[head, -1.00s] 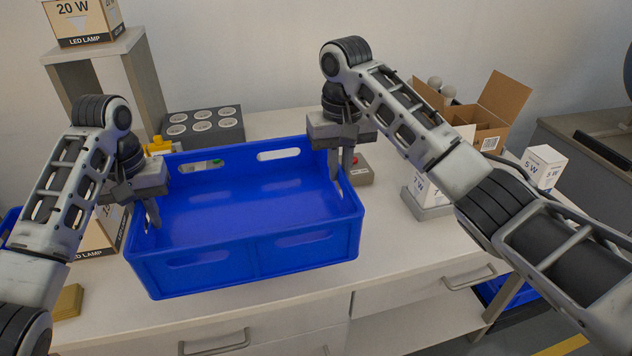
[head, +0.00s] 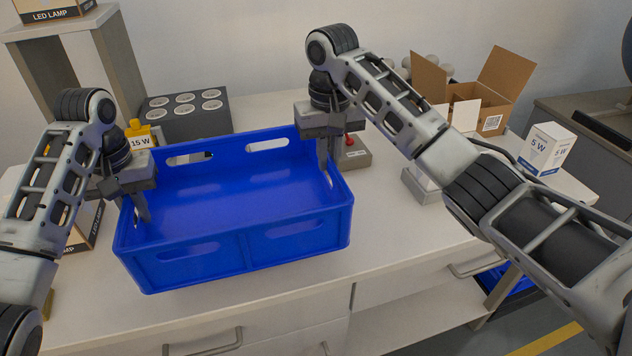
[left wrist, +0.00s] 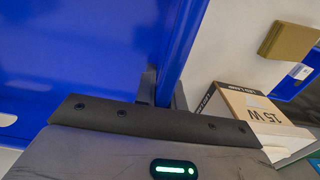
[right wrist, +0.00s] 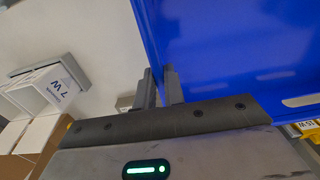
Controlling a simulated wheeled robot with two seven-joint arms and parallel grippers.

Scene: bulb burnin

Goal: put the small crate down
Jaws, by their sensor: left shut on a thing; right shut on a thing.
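The blue crate (head: 235,262) is upright and empty over the middle of the white bench. My left gripper (head: 142,208) is shut on its left end wall, which runs between the fingers in the left wrist view (left wrist: 165,88). My right gripper (head: 328,158) is shut on the right end wall, which also shows between the fingers in the right wrist view (right wrist: 160,88). I cannot tell whether the crate's underside touches the bench top.
A grey socket block (head: 190,122) and a yellow 15 W item (head: 139,136) stand behind the crate. A red-button box (head: 352,154), an open carton (head: 478,108) and a 5 W box (head: 546,149) are to the right. Bare bench top (head: 390,245) lies right of the crate.

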